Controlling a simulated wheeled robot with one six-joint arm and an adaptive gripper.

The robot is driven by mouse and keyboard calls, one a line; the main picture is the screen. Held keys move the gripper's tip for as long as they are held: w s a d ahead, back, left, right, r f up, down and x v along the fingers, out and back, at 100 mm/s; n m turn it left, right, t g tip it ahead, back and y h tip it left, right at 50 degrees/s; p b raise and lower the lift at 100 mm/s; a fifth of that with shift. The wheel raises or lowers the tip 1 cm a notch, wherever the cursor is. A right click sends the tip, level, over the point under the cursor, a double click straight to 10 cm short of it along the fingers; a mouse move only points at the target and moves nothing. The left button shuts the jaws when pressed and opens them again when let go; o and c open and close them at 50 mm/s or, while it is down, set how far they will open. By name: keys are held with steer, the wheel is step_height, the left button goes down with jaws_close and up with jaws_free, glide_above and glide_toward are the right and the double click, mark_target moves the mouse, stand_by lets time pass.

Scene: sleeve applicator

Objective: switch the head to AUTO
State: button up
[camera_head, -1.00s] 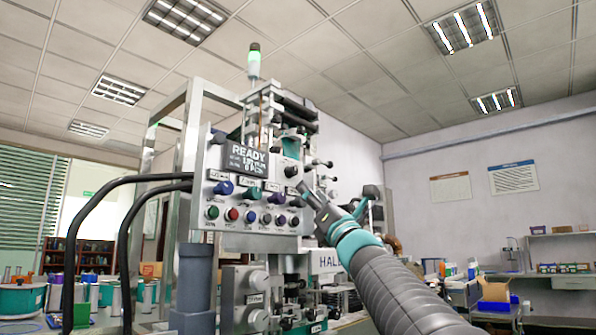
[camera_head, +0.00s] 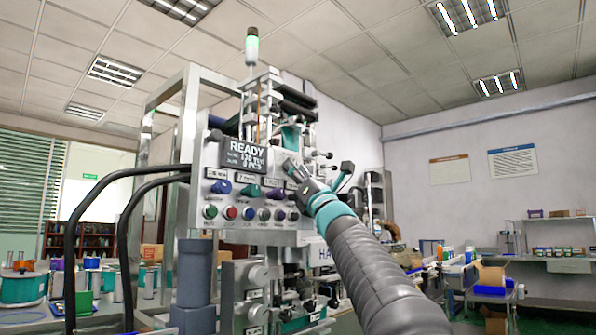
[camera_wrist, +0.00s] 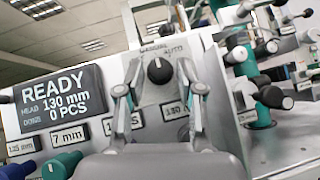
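The head selector is a round black knob (camera_wrist: 159,70) on the panel's upper right in the wrist view. A small white mark shows near its top, and AUTO is printed above it to the right. The label above left is partly legible. My gripper (camera_wrist: 160,76) is open, with one finger on each side of the knob and gaps visible; contact is not seen. The display (camera_wrist: 58,104) reads READY, 130 mm, 0 PCS.
Blue, teal and purple knobs (camera_head: 248,190) sit below the display, above a row of small buttons (camera_head: 249,213). Metal fittings (camera_wrist: 265,90) stick out right of the panel. Black cables (camera_head: 100,205) loop at the left. A signal tower (camera_head: 252,45) glows green on top.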

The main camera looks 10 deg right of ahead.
jaws_close()
steer(key=shift+m+h, duration=0.4)
steer(key=shift+m, duration=0.2)
steer(key=m+h, duration=0.3)
steer(key=m, duration=0.1)
steer(key=m+g+h, duration=0.1)
steer(key=m+h, duration=0.3)
steer(key=m, duration=0.1)
steer(key=r+m+g+h, duration=0.1)
steer(key=m+h, duration=0.3)
steer(key=shift+s+a+m+p, duration=0.3)
steer(key=shift+a+m+p, duration=0.1)
steer(key=shift+f+h, duration=0.1)
steer(key=shift+h, duration=0.2)
steer(key=o, duration=0.5)
jaws_free()
